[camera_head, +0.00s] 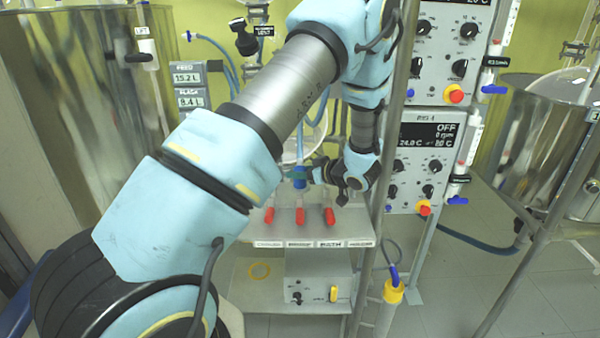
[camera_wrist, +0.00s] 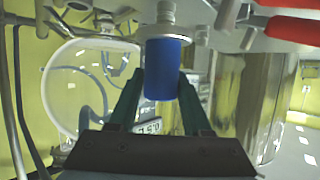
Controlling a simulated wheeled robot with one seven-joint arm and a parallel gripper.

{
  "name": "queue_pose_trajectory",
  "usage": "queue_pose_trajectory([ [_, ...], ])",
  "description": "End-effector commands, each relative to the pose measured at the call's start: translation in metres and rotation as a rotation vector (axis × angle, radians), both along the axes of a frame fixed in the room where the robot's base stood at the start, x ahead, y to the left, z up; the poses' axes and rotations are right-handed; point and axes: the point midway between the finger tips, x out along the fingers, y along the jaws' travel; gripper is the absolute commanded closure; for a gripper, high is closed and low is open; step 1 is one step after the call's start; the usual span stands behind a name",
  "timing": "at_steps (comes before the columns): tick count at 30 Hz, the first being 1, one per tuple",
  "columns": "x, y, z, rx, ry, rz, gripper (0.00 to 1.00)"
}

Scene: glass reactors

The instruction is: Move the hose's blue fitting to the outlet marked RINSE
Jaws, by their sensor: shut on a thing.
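The hose's blue fitting (camera_head: 300,180) stands upright above the middle red handle of the outlet shelf, with the pale blue hose (camera_head: 301,145) rising from it. My gripper (camera_head: 303,173) reaches in from the right and is shut on the fitting. In the wrist view the dark green fingers lie on both sides of the blue fitting (camera_wrist: 163,70). One end of the fitting meets a metal outlet with a round flange (camera_wrist: 190,33); I cannot tell whether it is locked on. The labels (camera_head: 299,244) along the shelf are too small to tell which is RINSE.
Red handles (camera_head: 269,215) line the shelf (camera_head: 285,233) close to the fitting. A metal post (camera_head: 385,150) stands just right of my wrist. Control boxes (camera_head: 428,150) are behind it, and steel vessels stand at the left (camera_head: 85,100) and right (camera_head: 535,145).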

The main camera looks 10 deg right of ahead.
Motion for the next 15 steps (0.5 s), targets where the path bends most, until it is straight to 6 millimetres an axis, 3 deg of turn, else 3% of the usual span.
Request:
queue_pose_trajectory([
  [15, 0.0, 0.0, -0.023, 0.0, -0.001, 0.0, 1.0],
])
